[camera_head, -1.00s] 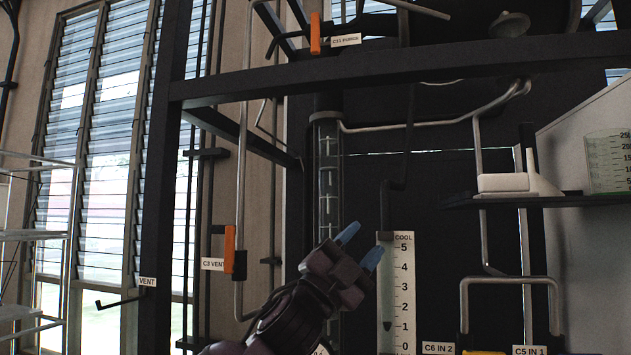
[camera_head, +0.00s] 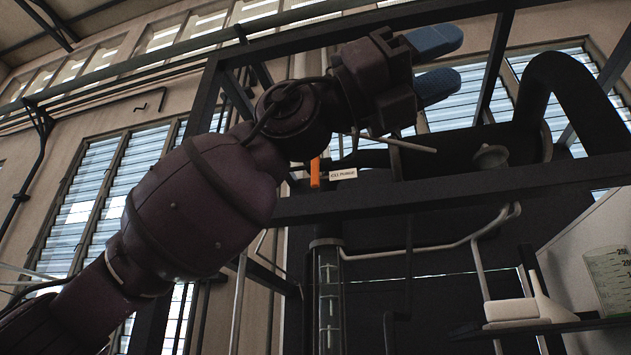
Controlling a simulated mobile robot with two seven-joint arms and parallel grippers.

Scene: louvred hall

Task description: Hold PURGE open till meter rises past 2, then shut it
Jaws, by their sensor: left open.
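The orange PURGE handle (camera_head: 315,173) stands upright on a dark pipe behind the black frame beam. Its white label (camera_head: 343,174) is just right of it and reads PURGE. My left gripper (camera_head: 438,62) is raised in front of the upper frame, its blue fingertips apart and empty, pointing right. It shows above and to the right of the handle, with no visible contact. The meter is out of view below, so its level cannot be read. My right gripper is not in view.
A black beam (camera_head: 450,194) crosses below the handle. A grey rod (camera_head: 402,145) sticks out right of it, close below my gripper in the picture. A white item (camera_head: 520,308) and a graduated beaker (camera_head: 608,272) stand on a shelf at lower right.

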